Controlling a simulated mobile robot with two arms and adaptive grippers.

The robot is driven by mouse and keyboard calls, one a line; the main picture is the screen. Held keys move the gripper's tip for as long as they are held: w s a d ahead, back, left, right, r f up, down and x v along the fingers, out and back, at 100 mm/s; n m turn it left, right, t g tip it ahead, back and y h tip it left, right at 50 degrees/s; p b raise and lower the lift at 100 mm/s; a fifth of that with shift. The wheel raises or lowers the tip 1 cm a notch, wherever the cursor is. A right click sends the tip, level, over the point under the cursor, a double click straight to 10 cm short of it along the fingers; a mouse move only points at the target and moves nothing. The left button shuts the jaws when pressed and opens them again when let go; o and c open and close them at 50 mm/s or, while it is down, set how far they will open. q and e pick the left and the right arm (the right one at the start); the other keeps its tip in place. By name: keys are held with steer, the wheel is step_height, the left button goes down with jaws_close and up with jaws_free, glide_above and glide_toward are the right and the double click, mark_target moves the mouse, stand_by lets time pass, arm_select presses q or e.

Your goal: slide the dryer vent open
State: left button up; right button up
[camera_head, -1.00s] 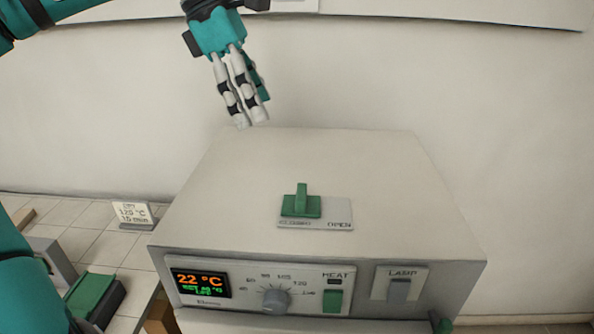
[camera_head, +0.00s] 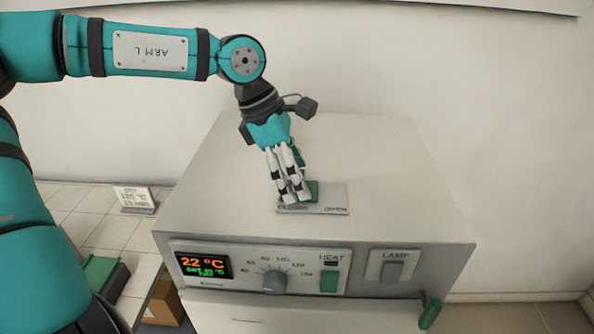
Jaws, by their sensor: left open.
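The dryer vent is a light plate (camera_head: 338,199) on top of the white dryer (camera_head: 375,160), with OPEN marked at its right end. Its green slider (camera_head: 313,189) is at the plate's left part and is partly hidden behind my left gripper's fingers. My left gripper (camera_head: 291,197) points down at the left end of the plate, its fingers just left of and in front of the slider. It is open; I cannot tell whether it touches the slider. My right gripper is not in view.
The dryer's front panel has a display (camera_head: 202,265), a round dial (camera_head: 275,281), a green HEAT switch (camera_head: 329,282) and a grey LAMP switch (camera_head: 392,270). A small sign (camera_head: 134,198) stands on the tiled counter at left. The dryer's top right is clear.

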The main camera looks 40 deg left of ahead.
arm_select(q)
steer(key=shift+w+d+f, duration=0.1)
steer(key=shift+f, duration=0.25)
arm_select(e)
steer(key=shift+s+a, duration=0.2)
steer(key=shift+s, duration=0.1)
